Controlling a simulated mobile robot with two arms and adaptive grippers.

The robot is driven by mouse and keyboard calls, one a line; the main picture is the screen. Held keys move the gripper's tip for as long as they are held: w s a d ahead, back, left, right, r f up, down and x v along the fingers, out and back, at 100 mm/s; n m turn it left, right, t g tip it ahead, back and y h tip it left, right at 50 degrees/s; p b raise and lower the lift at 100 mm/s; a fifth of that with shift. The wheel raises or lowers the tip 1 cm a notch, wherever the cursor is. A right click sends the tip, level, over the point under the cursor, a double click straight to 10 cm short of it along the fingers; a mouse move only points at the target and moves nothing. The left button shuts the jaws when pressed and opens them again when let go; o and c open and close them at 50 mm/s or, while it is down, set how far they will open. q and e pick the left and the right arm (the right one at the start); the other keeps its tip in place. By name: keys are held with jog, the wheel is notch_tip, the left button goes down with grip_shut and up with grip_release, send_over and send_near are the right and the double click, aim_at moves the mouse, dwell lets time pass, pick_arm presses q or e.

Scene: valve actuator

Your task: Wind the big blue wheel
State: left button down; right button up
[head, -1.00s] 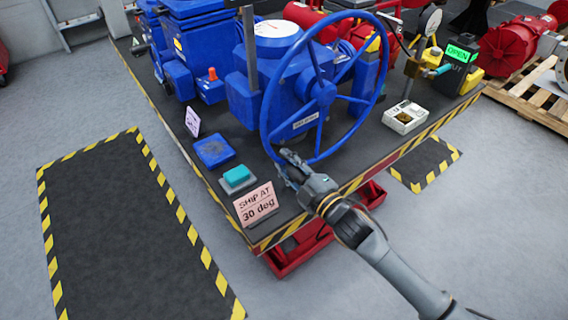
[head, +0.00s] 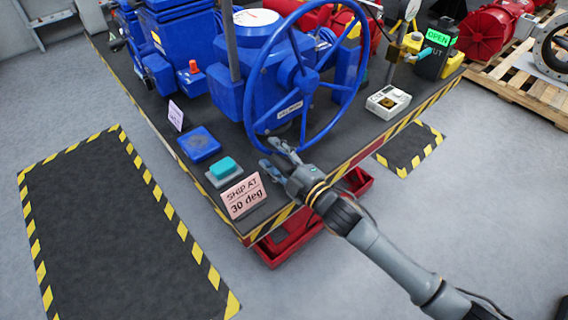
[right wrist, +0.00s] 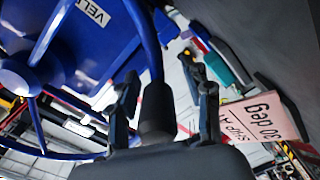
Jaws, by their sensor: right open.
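The big blue wheel (head: 254,95) stands tilted on a blue valve actuator (head: 232,98), its spokes meeting at a central hub. My right gripper (head: 272,154) is open at the lower rim, near the front edge of the bench. In the right wrist view the blue wheel (right wrist: 146,38) fills the left side, and its rim runs down toward the space between the spread fingers of my right gripper (right wrist: 162,85). A dark piece between the fingers hides part of the rim. I cannot tell whether either finger touches it. My left gripper is not in view.
A pink "SHIP AT 30 deg" sign (head: 244,196), a teal button box (head: 223,171) and a blue pad (head: 199,145) lie left of my gripper. A pale box (head: 388,101) sits to the right.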

jog(key=v, duration=1.1)
jog(key=shift+s+d, duration=0.15)
jog(key=shift+s, duration=0.1)
jog(key=s+d+f+m+g+h, duration=0.1)
jog(key=d+f+m+h, duration=0.25)
jog(key=f, duration=0.75)
jog(key=s+d+f+m+g+h, duration=0.1)
jog(key=d+f+m+g+h, duration=0.3)
jog(key=f, duration=0.7)
jog(key=s+d+f+m+t+h, duration=0.15)
jog(key=d+f, duration=0.35)
jog(key=f, duration=0.6)
jog(key=s+d+f+m+g+h, duration=0.1)
jog(key=s+d+f+m+g, duration=0.1)
jog(key=s+f, duration=0.5)
jog(key=s+d+f+m+g, duration=0.2)
jog(key=s+f+g, duration=0.1)
jog(key=s+f, duration=0.3)
jog(key=s+f+m+g, duration=0.2)
jog(key=s+f, duration=0.2)
jog(key=s, duration=0.7)
jog(key=s+a+f+m+g, duration=0.1)
jog(key=s+f, duration=0.4)
jog(key=s, duration=0.7)
jog(key=shift+s+a+f+m+g+h, duration=0.3)
jog(key=shift+m+g, duration=0.2)
jog(key=shift+g, duration=0.55)
